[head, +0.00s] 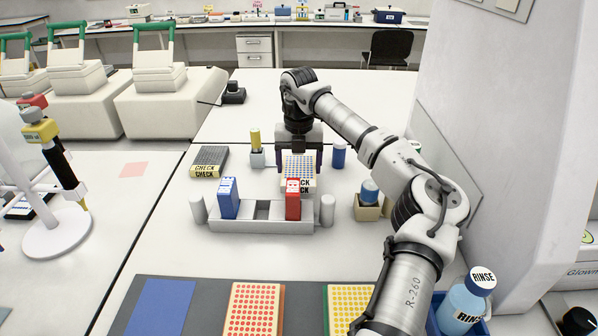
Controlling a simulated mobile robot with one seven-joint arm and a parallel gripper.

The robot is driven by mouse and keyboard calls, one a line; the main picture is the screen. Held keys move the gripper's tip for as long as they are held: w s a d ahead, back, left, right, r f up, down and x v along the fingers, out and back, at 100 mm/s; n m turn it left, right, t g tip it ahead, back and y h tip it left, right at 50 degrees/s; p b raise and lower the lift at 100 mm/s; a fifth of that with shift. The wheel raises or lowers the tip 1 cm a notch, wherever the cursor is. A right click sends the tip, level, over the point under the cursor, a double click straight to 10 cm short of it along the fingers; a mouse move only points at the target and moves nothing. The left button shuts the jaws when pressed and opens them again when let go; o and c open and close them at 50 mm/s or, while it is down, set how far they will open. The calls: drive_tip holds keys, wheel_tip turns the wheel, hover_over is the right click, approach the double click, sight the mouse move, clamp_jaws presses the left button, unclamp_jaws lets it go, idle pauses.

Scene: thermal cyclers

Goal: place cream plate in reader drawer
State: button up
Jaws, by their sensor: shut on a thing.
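My gripper (299,160) points down over the middle of the table. One dark finger is at each side of the plate. The plate appears roughly level, behind the grey rack; the red block hides part of its front. I cannot tell if its underside is clear of the table. I cannot make out a reader drawer in this view.
The grey rack (262,226) holds upright blue (228,198) and red (293,204) blocks. A dark "CHECK" plate (209,158) lies left. A yellow tube (255,138), blue cylinder (339,155) and blue-capped jar (369,190) stand nearby. Dotted plates (253,309) and a rinse bottle (466,300) are in front.

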sight(299, 167)
drive_tip(key=shift+f+p, duration=0.35)
drive_tip(key=shift+f, duration=1.35)
drive_tip(key=shift+f, duration=0.2)
drive_tip(key=o, duration=1)
drive_tip(key=shift+r, duration=0.1)
